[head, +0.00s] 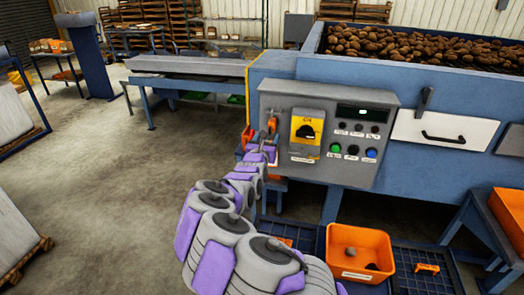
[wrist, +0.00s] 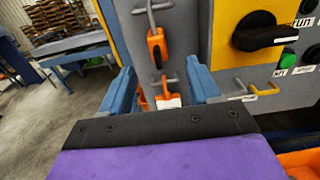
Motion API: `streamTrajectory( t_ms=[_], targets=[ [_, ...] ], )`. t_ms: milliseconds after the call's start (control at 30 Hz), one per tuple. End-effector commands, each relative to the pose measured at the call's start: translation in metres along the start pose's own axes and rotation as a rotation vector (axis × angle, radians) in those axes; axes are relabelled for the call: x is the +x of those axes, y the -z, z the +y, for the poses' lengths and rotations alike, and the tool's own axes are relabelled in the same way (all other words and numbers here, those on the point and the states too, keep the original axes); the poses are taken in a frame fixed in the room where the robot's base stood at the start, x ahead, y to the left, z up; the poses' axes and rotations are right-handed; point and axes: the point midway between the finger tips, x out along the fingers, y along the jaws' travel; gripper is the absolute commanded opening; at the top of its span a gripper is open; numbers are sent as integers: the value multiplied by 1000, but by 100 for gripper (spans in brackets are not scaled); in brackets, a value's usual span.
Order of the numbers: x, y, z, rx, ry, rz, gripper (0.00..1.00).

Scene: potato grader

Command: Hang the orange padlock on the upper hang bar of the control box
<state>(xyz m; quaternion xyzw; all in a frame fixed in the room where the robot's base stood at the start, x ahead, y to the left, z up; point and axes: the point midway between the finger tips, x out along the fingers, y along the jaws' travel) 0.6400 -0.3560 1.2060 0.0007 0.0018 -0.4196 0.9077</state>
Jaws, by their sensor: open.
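An orange padlock with a dark edge (wrist: 157,48) hangs below the upper grey hang bar (wrist: 153,8) on the side of the grey control box (wrist: 186,35). A lower grey bar (wrist: 166,80) has a second orange piece (wrist: 167,94) with a white patch at it; whether this is another padlock I cannot tell. My gripper (wrist: 163,85) is open, its blue fingers apart on either side of the lower piece and below the upper padlock. No contact shows. In the head view, the control box (head: 382,95) stands centrally, with orange (head: 272,122) at its left edge, near my gripper (head: 268,138).
A black rotary switch (wrist: 265,38) sits on a yellow plate, with a yellow loop (wrist: 263,88) below. An orange bin (head: 345,238) stands low on a dark blue grated surface (head: 405,258). Potatoes fill the hopper (head: 310,45) behind.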

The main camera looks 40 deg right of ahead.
Motion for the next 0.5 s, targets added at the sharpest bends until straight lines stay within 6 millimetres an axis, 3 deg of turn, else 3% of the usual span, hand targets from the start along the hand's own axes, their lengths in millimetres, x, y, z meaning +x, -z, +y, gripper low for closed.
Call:
streamTrajectory(
  t_ms=[500],
  targets=[
    [-58, 1, 1, -2, -3, 1, 62]
  ],
)
